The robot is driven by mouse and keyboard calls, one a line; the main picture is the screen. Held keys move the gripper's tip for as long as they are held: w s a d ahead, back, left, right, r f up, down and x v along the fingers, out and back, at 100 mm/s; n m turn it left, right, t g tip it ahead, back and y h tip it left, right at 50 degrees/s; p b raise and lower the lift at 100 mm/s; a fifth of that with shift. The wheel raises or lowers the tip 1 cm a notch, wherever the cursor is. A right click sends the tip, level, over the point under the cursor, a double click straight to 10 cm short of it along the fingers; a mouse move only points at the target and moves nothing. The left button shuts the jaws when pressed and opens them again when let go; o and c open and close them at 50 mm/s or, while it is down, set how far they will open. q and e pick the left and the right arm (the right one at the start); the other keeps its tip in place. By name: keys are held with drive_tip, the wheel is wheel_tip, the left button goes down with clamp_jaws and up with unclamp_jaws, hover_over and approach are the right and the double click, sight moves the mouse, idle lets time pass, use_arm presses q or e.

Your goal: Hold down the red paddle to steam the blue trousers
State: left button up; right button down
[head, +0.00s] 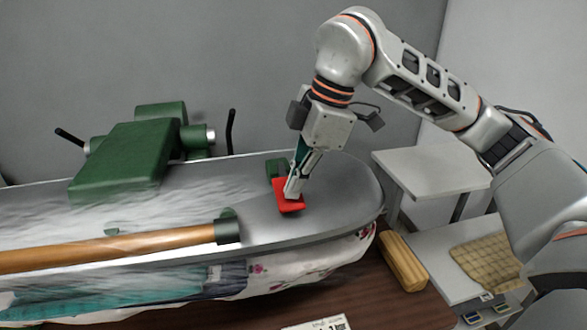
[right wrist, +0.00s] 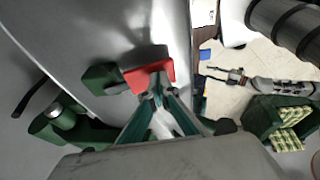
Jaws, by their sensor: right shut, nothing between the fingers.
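The red paddle (head: 288,207) sits on the grey top of the steam press (head: 345,195), near its rounded right end. My right gripper (head: 292,193) is shut and empty, with its fingertips down against the paddle. In the right wrist view the fingertips (right wrist: 158,97) meet the near edge of the red paddle (right wrist: 150,72). White steam spreads along the left part of the press. Blue and teal cloth (head: 165,285), apparently the trousers, shows below the press top and is partly hidden by it and by steam.
A wooden bar (head: 120,247) runs along the press front. Flowered white cloth (head: 300,268) hangs below the right end. A wooden block (head: 403,263) lies right of it. A grey shelf unit (head: 435,172) holds a checked cloth (head: 487,262).

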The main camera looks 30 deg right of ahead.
use_arm(q)
drive_tip(key=shift+s+a+f, duration=0.1)
drive_tip(key=shift+f, duration=0.2)
drive_tip(key=shift+r, duration=0.2)
idle(0.7)
drive_tip(key=shift+f, duration=0.1)
idle(0.7)
use_arm(e)
drive_tip(key=shift+r, duration=0.1)
idle(2.3)
use_arm(q)
drive_tip(key=shift+r+p, duration=0.6)
drive_tip(key=shift+r, duration=0.15)
use_arm(e)
drive_tip(key=shift+r, duration=0.7)
